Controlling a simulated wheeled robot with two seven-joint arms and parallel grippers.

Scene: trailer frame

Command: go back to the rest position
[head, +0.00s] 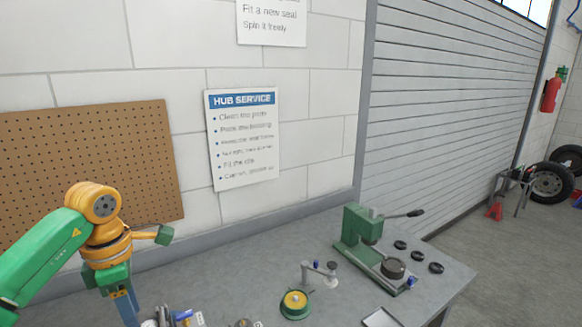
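My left arm, green and orange, comes in from the left and bends down in front of the pegboard. The lower part of my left gripper (126,308) shows blue-grey at the bottom edge, above or in front of the bench. Its fingertips are cut off or too unclear to tell whether they are open or hold anything. My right arm and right gripper are not in view. The grey workbench (235,270) runs along the wall below.
A green press (357,232) with a lever stands at the right of the bench, several black rings beside it. A green-yellow round fixture (295,304), a small post stand (318,272) and a tray (380,318) are nearer. Small parts (182,318) crowd the bottom edge near my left gripper.

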